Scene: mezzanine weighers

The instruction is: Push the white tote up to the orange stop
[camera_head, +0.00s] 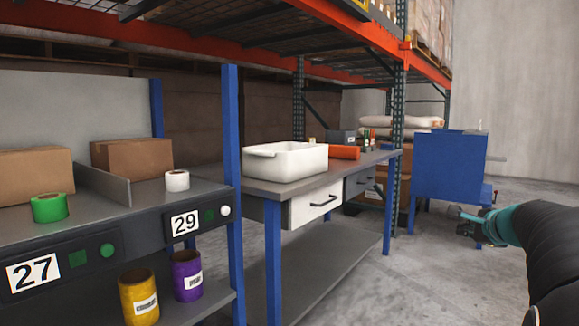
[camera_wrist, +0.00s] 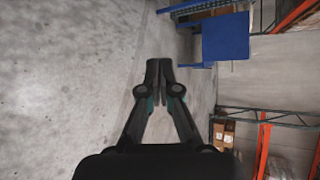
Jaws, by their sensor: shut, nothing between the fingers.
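The white tote (camera_head: 285,163) stands upright on the grey-topped workbench (camera_head: 250,188), near its left end. The orange stop (camera_head: 344,152) lies on the same bench top, just right of and behind the tote; whether the two touch I cannot tell. My gripper (camera_head: 464,222) is at the right of the head view, over the floor, well apart from the bench and the tote. In the wrist view my gripper (camera_wrist: 159,66) has its fingers together with nothing between them. The tote and the stop are not in the wrist view.
A station (camera_head: 80,235) with cardboard boxes (camera_head: 132,157) and tape rolls (camera_head: 49,208) fills the left. A blue cabinet (camera_head: 448,165) stands behind my gripper; it also shows in the wrist view (camera_wrist: 226,40). Rack posts (camera_head: 398,110) rise behind the bench. The floor (camera_head: 420,280) right of it is clear.

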